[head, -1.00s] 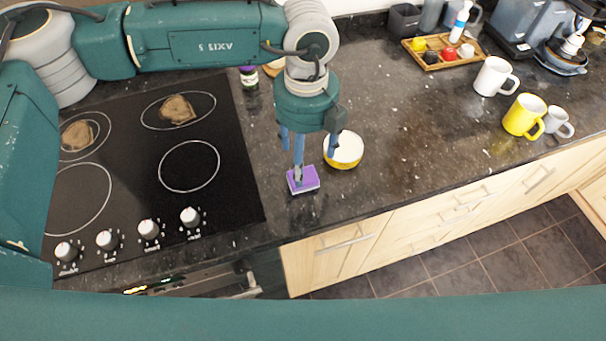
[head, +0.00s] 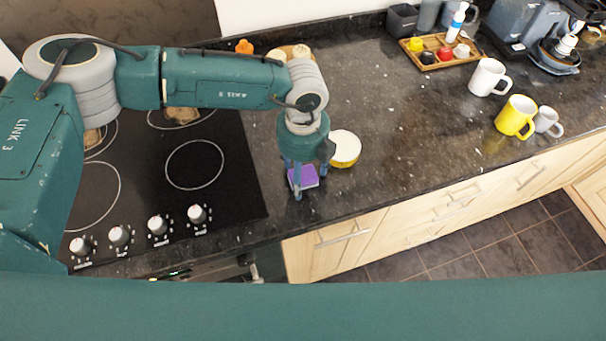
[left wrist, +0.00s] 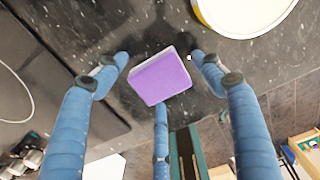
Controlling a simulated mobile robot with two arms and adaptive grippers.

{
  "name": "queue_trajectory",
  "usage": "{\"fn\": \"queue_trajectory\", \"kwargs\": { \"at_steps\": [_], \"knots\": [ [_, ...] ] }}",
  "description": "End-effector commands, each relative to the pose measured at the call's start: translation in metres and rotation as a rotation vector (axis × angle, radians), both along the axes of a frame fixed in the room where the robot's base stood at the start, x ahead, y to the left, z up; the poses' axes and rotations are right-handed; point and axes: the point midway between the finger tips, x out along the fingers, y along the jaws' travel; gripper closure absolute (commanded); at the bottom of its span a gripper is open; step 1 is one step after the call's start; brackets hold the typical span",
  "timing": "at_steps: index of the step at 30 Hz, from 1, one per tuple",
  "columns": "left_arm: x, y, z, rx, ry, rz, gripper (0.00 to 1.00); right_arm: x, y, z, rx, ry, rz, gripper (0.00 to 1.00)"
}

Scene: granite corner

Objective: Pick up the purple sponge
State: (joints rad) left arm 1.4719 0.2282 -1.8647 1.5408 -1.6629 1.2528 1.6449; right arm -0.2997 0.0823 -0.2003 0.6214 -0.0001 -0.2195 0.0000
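The purple sponge (head: 306,177) lies on the dark granite counter (head: 390,150), between the hob and the white-topped yellow container. My left gripper (head: 308,183) points down right over it, with fingers at its sides. In the left wrist view the purple top of the sponge (left wrist: 161,78) shows between the spread blue fingers of the gripper (left wrist: 160,75). The gripper is open. Gaps show between the sponge and the two upper fingers; the lower finger comes close to its edge, and I cannot tell whether it touches. My right gripper is out of view.
The round yellow container (head: 346,146) with a white top stands just right of the gripper. The black hob (head: 225,185) is on the left. A yellow mug (head: 515,117), a white mug (head: 488,77) and a wooden tray (head: 440,58) stand further right. The counter's front edge is near.

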Motion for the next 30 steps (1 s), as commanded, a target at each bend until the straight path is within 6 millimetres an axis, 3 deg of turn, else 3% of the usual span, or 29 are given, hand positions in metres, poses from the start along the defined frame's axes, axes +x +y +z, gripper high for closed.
{"fn": "queue_trajectory", "kwargs": {
  "at_steps": [1, 4, 20, 26, 30],
  "knots": [
    [0.0, 0.0, 0.0, 0.0, 0.0, 0.0, 0.47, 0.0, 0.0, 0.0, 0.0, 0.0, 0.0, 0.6],
    [0.0, 0.0, 0.0, 0.0, 0.0, 0.0, 0.67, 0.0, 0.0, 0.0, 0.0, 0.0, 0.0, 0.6],
    [0.001, 0.0, 0.008, -0.001, -0.001, 0.001, 0.68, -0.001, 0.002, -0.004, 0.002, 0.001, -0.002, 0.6],
    [0.001, 0.0, 0.035, -0.002, -0.004, 0.0, 0.68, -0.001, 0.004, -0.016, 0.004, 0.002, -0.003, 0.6],
    [0.002, -0.001, 0.071, -0.002, -0.006, 0.0, 0.68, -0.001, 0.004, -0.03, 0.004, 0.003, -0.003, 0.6]
  ]
}}
